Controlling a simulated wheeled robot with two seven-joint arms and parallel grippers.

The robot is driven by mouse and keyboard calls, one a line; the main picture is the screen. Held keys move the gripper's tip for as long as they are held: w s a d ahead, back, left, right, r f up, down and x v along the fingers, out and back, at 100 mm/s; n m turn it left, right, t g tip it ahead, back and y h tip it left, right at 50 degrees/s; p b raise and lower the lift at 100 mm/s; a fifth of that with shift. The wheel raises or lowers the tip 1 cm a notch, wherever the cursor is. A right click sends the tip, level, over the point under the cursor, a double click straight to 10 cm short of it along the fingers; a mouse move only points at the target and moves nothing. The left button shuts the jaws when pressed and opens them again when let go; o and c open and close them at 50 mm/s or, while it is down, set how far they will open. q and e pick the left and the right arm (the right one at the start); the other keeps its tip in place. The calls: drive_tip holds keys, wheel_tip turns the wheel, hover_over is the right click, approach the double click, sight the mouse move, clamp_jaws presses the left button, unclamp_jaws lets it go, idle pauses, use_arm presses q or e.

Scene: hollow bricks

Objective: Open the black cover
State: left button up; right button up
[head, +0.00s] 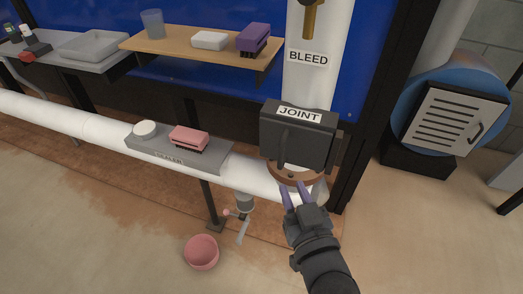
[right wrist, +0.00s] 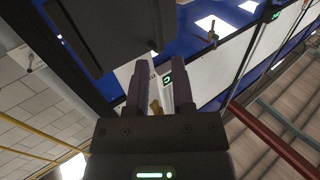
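The black cover (head: 312,147) is a dark box with a white "JOINT" label on top, set on the white pipe. It looks closed. A dark upright bar, like a handle, shows on its front left side. My right gripper (head: 295,186) is just below the cover's front, fingers pointing up toward it. In the right wrist view its two fingers (right wrist: 161,90) stand apart with nothing held between them. A large dark panel, probably the cover (right wrist: 108,30), fills the upper left there. I cannot tell whether the gripper touches it. My left gripper is not in view.
A brown ring (head: 296,176) lies under the cover. A grey "SEALER" tray (head: 215,160) holds a pink brush and a white round piece. A wooden shelf (head: 190,46) is behind, a pink bowl (head: 201,252) on the floor. A blue drum with a vented door (head: 455,122) stands right.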

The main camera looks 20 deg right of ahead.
sight(281, 160)
drive_tip(key=w+b, duration=0.1)
drive_tip(key=w, duration=0.3)
drive_tip(key=w+b, duration=0.2)
drive_tip(key=w, duration=0.2)
drive_tip(key=shift+w+d+f, duration=0.1)
drive_tip(key=shift+d+f, duration=0.05)
drive_tip(key=shift+f, duration=0.05)
drive_tip(key=shift+w+r, duration=0.1)
drive_tip(key=shift+w, duration=0.35)
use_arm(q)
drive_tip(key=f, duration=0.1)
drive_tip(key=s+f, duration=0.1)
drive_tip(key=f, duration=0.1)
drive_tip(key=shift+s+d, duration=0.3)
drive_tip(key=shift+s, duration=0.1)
use_arm(e)
clamp_jaws()
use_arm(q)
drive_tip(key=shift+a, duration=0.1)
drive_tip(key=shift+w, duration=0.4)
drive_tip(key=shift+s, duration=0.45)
